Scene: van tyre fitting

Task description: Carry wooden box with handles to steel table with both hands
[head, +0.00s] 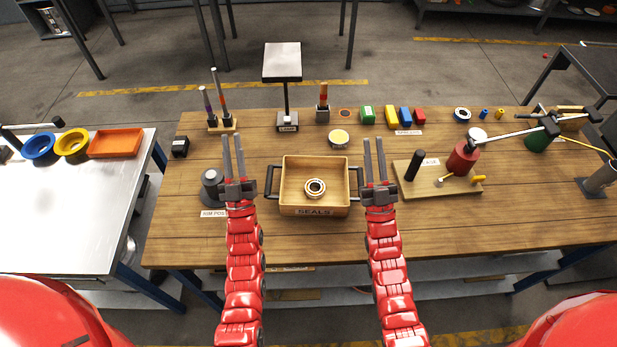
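The wooden box (315,211), marked SEALS, stands on the wooden workbench, with a bearing-like ring (315,188) inside. It has a dark left handle (269,183) and a dark right handle (357,181). My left gripper (232,137) is open, its fingers parallel and apart, just left of the left handle. My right gripper (374,140) is open, just right of the right handle, its base close to it; I cannot tell whether they touch. Nothing shows between either pair of fingers. The steel table (75,205) stands at the left, apart from the workbench.
On the steel table, blue and yellow rings and an orange tray (116,143) line the back; its front is bare. A grey post base (212,188) stands left of my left gripper. A wooden board (440,188) with a red cylinder is at the right. A gap separates the tables.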

